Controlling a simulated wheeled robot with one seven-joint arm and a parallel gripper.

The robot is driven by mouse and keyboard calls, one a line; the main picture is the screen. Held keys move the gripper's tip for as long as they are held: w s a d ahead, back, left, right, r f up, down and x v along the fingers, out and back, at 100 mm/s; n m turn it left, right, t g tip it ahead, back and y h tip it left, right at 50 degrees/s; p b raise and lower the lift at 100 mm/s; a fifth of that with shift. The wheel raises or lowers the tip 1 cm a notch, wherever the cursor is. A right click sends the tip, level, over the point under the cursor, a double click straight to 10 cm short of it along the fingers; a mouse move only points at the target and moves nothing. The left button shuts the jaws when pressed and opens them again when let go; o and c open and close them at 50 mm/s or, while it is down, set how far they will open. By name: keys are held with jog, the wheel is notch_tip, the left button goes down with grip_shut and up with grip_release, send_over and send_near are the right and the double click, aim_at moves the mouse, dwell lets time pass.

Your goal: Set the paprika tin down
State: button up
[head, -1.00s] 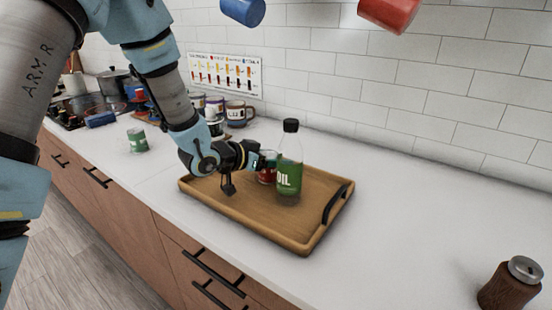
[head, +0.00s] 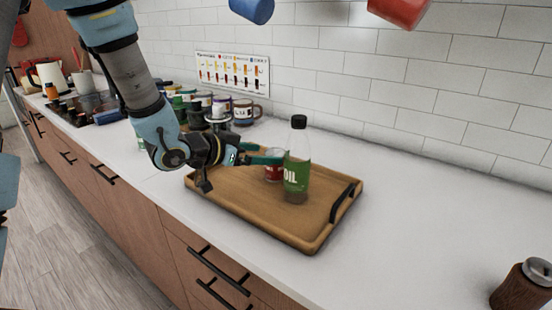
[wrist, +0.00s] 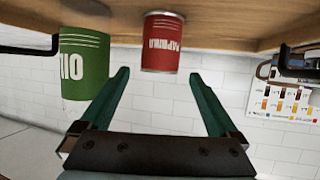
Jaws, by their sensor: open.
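The red paprika tin (head: 273,174) stands upright on the wooden tray (head: 250,212), just left of the oil bottle (head: 296,178), which partly covers it in the head view. In the wrist view, which is upside down, the tin (wrist: 162,45) shows whole, beyond and between my fingertips. My gripper (wrist: 158,76) is open and empty, with its two green fingers spread and clear space before the tin. In the head view my gripper (head: 272,157) is left of the tin, low over the tray.
The green-labelled oil bottle (wrist: 84,65) is close to one finger's side. The counter right of the tray is clear up to a brown grinder (head: 523,285).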

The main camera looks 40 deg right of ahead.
jog(key=shift+v, duration=2.15)
jog(key=w+a+n+t+y, duration=0.1)
jog(key=w+a, duration=0.2)
jog(key=w+a+f+n+t+y, duration=0.1)
jog(key=w+a+t, duration=0.1)
jog(key=w+a, duration=0.1)
jog(key=w+a+n+t+y, duration=0.1)
jog(key=w+a+n, duration=0.1)
jog(key=w+a, duration=0.1)
jog(key=shift+w+a+f+t+y, duration=0.2)
jog(key=shift+w+f+t+y, duration=0.15)
jog(key=shift+f+t+y, duration=0.05)
jog(key=w+a+n+y, duration=0.1)
jog(key=a, duration=0.1)
jog(key=w+a+n+t+y, duration=0.1)
jog(key=a, duration=0.1)
jog(key=w+a+f, duration=0.1)
jog(key=a, duration=0.2)
jog(key=shift+n+y, duration=0.4)
jog(key=s+a+f+n+g+y, duration=0.2)
jog(key=a+n+y, duration=0.45)
jog(key=a, duration=1.15)
jog(key=s+a+n+g, duration=0.2)
jog(key=s+a+n, duration=0.1)
jog(key=s, duration=0.4)
jog(key=shift+s+a+r, duration=0.3)
jog(key=shift+s+a, duration=0.05)
jog(key=shift+a, duration=0.5)
